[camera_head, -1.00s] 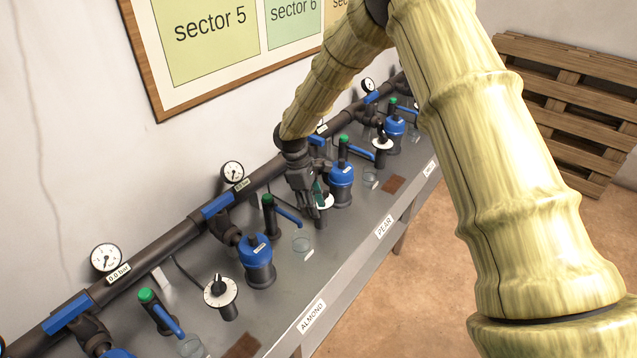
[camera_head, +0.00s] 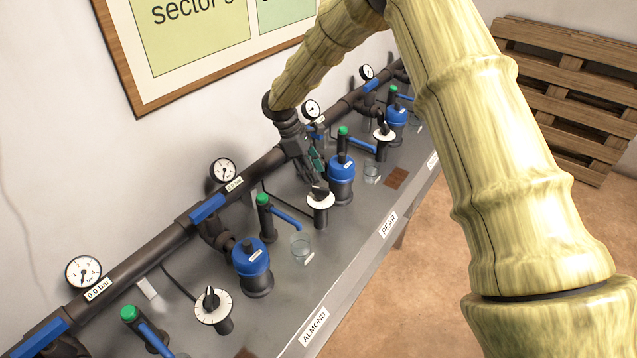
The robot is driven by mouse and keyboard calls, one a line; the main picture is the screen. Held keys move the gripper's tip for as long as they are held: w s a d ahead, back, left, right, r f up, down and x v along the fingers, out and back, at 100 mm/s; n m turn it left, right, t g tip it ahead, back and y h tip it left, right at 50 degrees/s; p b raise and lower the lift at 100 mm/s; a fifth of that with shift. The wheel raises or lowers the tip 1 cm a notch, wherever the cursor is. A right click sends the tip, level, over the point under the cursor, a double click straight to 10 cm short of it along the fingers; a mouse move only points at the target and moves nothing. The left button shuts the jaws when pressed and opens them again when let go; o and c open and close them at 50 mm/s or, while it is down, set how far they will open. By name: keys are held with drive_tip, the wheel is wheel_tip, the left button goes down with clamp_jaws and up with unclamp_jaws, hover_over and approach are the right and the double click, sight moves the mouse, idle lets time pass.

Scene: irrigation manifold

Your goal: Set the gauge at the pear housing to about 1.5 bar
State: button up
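The PEAR label (camera_head: 389,223) is on the bench front edge. Behind it stands a blue-capped dark housing (camera_head: 341,170). Left of that housing is a white round dial with a black knob (camera_head: 320,198). A round white gauge (camera_head: 311,109) shows on the pipe behind my gripper; its needle is too small to read. My gripper (camera_head: 314,174), dark with a green part, is just above and behind the knob. The knob's top and most of its dial show clear of the fingers. I cannot tell whether the fingers touch it or how far apart they are.
The ALMOND station has a similar housing (camera_head: 252,265) and dial (camera_head: 212,304). Green-topped posts with blue levers (camera_head: 285,217) and glass cups (camera_head: 300,246) stand between stations. Gauges (camera_head: 223,171) line the pipe along the wall. Pallets (camera_head: 565,100) lean at the back right.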

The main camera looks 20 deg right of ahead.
sight(320, 188)
drive_tip(key=shift+p+x, duration=0.85)
drive_tip(key=shift+x, duration=2.05)
drive_tip(key=shift+a, duration=0.1)
clamp_jaws()
